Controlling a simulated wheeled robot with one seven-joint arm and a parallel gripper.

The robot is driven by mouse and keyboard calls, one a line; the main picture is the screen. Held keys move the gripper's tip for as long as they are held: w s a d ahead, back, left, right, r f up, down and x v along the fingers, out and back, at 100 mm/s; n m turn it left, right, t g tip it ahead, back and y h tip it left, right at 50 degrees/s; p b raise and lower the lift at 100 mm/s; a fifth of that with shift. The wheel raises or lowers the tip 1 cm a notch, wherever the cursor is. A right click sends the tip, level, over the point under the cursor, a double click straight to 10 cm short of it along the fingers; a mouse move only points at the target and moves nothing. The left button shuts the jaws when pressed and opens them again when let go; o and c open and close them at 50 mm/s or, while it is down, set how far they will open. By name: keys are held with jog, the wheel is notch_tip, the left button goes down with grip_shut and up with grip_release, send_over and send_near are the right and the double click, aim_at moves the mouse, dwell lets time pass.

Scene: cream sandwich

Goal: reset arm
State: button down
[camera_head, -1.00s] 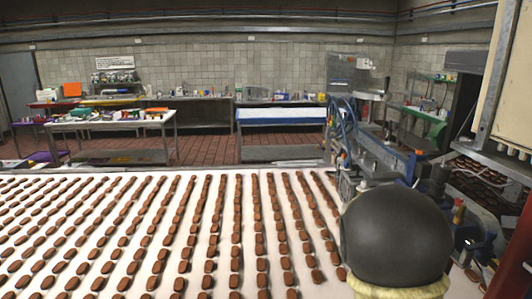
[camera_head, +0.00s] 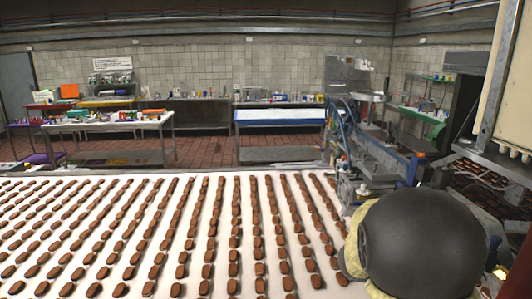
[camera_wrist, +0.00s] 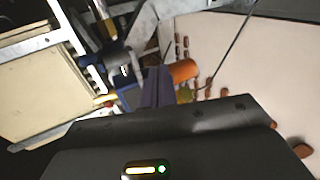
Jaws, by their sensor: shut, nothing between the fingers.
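In the wrist view my gripper (camera_wrist: 165,135) shows as a dark housing with a small lit strip along the bottom. In the head view a large black rounded part of my arm, with a cream-coloured edge, fills the lower right, in front of the belt's right end. My gripper cannot be made out in that view.
A white conveyor belt (camera_head: 220,188) with rows of brown biscuits fills the lower left. A blue-and-metal machine (camera_head: 372,148) stands at its right end. An orange cylinder (camera_wrist: 183,71) is close ahead in the wrist view. Tables stand behind, with red tiled floor between.

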jog(key=s+a+f+g+y, duration=0.1)
jog(key=s+a+f+y, duration=0.7)
jog(key=a, duration=0.3)
jog(key=a+f+m+t+y, duration=0.1)
jog(key=a+y, duration=0.4)
jog(key=a, duration=0.6)
jog(key=shift+s+a+f+m+t, duration=0.25)
jog(key=shift+s+f+m+t, duration=0.1)
jog(key=shift+f+t, duration=0.45)
jog(key=shift+w+f, duration=0.1)
jog(key=shift+f, duration=0.05)
dwell(1.3)
jog(key=shift+s, duration=0.2)
jog(key=shift+w, duration=0.1)
dwell(1.3)
